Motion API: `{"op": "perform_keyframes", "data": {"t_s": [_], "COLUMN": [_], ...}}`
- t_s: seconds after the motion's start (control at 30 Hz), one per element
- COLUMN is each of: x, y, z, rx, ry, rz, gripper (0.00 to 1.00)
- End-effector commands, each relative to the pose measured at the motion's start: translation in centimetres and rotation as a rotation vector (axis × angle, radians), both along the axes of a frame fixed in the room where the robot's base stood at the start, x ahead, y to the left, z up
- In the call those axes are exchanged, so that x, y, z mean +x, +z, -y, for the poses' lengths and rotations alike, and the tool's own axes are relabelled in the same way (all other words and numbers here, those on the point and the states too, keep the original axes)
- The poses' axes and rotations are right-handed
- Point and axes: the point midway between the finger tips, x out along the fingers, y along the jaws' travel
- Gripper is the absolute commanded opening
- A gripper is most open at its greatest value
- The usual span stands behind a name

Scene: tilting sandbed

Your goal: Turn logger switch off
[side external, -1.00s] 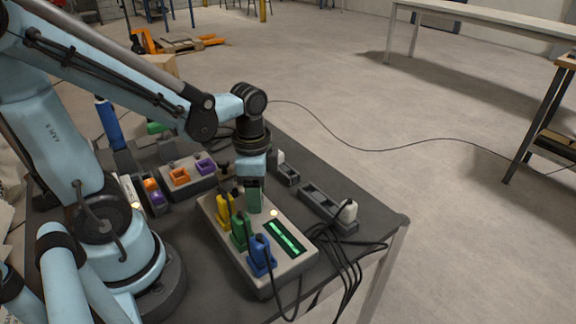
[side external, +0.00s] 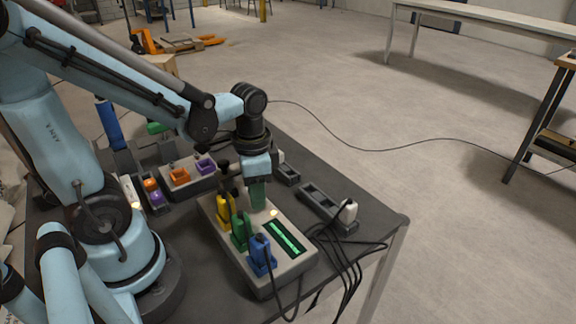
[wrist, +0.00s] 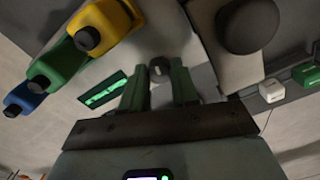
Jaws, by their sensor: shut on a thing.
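The logger is a beige box (side external: 284,269) on the dark table, with a lit green display (side external: 285,238) and a small glowing light (side external: 273,213) on top. Yellow (side external: 223,211), green (side external: 240,233) and blue (side external: 260,254) plugs stand along its left side. My gripper (side external: 259,207) points down at the box's top behind the display. In the wrist view, a small dark round switch (wrist: 159,70) lies between the tips of my green fingers (wrist: 160,78), and they are shut on it. Their contact is hidden in the side view.
Behind the box is a grey block with orange (side external: 179,176) and purple (side external: 205,166) sockets. To the right is a dark strip (side external: 318,203) with a white plug (side external: 348,211). Black cables hang over the table's front edge. A large dark knob (wrist: 247,25) shows in the wrist view.

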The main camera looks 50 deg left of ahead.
Motion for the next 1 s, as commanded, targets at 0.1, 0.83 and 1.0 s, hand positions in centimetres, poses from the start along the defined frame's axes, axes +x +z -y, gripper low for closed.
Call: {"op": "perform_keyframes", "data": {"t_s": [0.1, 0.83, 1.0], "x": [0.00, -0.02, -0.03], "y": [0.00, -0.01, -0.01], "z": [-0.02, -0.02, -0.01], "rx": [0.001, 0.001, 0.001], "ry": [0.112, 0.695, 0.756], "rz": [-0.001, -0.001, -0.001], "gripper": [0.00, 0.00, 0.00]}}
